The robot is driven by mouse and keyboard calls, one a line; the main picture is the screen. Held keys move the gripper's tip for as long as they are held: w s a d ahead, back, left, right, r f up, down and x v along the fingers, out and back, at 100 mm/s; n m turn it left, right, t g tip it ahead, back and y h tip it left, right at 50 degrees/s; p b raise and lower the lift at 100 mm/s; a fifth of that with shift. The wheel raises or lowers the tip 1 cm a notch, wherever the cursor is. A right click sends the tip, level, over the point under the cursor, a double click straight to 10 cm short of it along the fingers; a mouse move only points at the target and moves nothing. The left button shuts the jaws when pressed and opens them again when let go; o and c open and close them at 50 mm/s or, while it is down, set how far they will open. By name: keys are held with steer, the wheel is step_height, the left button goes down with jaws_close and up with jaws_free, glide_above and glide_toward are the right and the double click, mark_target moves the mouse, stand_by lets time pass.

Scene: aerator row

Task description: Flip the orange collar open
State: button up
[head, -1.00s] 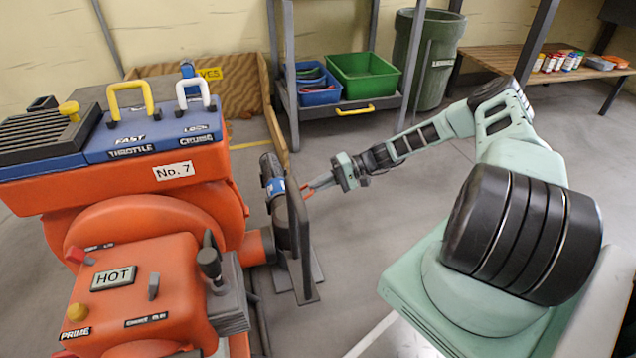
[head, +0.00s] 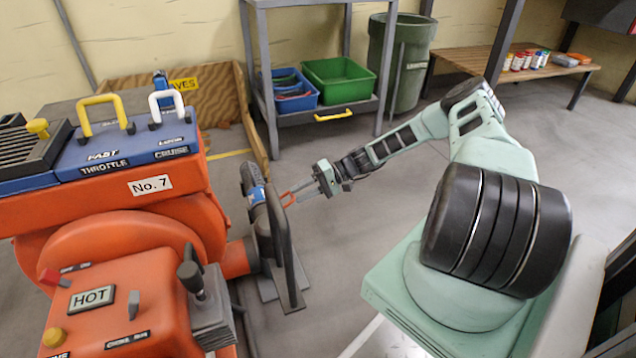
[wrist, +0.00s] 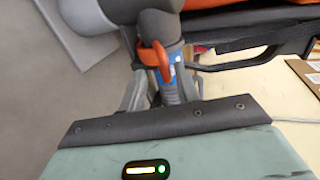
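The orange collar (wrist: 155,58) is a looped ring beside a grey and blue pipe (wrist: 168,88) in the wrist view. In the head view a small orange loop (head: 287,198) shows between the dark upright frame and my gripper. My gripper (wrist: 163,82) has its two grey fingers apart, one on each side of the pipe and just below the collar in the wrist picture. I see no clear grip on the collar. In the head view my gripper (head: 298,192) reaches left to the dark pipe with a blue band (head: 257,194).
The orange No. 7 machine (head: 150,185) fills the left, with levers and a HOT panel (head: 92,297). A dark upright frame (head: 287,255) stands close to my gripper. A cart with a green bin (head: 338,80) and blue bin (head: 290,98) is behind.

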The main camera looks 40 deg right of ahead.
steer(key=p+v, duration=0.6)
steer(key=v, duration=1.1)
steer(key=shift+f, duration=0.2)
steer(key=shift+w+d, duration=0.1)
